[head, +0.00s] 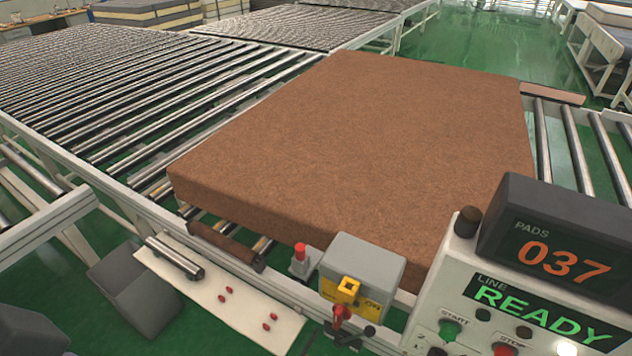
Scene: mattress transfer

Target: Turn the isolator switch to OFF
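The isolator switch is a grey box (364,265) at the conveyor's front edge, below the brown pad. Its yellow front plate (372,303) carries dark lettering, partly readable as ON. A yellow block-like handle (346,289) sticks out from the plate. A red part (341,314) with dark pieces sits just below the handle; I cannot tell exactly what it is. Neither of my grippers shows clearly. Nothing is seen touching the switch.
A thick brown pad (360,150) lies on the roller conveyor (110,80). Right of the switch stands a control panel (450,290) with READY and a display (560,250) reading 037. A white plate (225,300) with red studs and a small red-topped post (300,258) are to the left.

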